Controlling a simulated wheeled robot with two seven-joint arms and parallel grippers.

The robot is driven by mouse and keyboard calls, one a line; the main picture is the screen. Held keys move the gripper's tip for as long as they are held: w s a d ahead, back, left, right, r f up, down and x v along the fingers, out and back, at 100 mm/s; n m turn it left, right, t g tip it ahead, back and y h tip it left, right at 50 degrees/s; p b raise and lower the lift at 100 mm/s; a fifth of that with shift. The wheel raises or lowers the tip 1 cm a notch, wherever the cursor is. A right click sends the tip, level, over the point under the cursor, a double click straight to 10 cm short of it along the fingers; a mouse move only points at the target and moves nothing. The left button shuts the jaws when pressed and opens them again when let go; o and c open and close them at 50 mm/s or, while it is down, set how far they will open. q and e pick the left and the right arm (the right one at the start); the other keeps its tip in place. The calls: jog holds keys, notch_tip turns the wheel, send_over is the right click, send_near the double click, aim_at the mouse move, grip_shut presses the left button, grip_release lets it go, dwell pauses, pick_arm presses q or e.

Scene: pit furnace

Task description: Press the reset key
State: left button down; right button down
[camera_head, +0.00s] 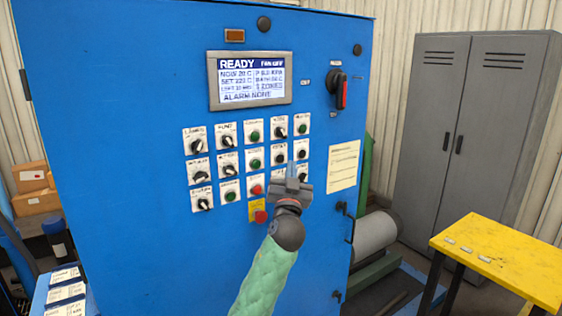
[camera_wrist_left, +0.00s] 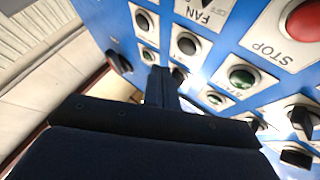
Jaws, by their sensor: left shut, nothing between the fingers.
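The blue cabinet's control panel carries rows of white-plated switches and buttons. I cannot read a reset label on any key. One dark key (camera_head: 301,153) sits in the right column, just above and right of my left gripper (camera_head: 291,172). The gripper is shut and empty, in front of the lower right of the key grid, and it hides part of the keys there. In the left wrist view, the shut fingers (camera_wrist_left: 161,85) point at the panel, among a black round button (camera_wrist_left: 187,43) and a green button (camera_wrist_left: 243,77). Contact cannot be told.
The display (camera_head: 250,80) reads READY, FAN OFF and ALARM NONE. A red button on a yellow plate (camera_head: 260,216) is left of my gripper; a red stop button (camera_wrist_left: 304,20) shows in the wrist view. A black-and-red rotary switch (camera_head: 340,90) is higher right. A yellow table (camera_head: 500,262) stands right.

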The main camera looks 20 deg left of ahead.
pick_arm(q)
jog(key=shift+s+d, duration=0.85)
jog(key=shift+d, duration=0.2)
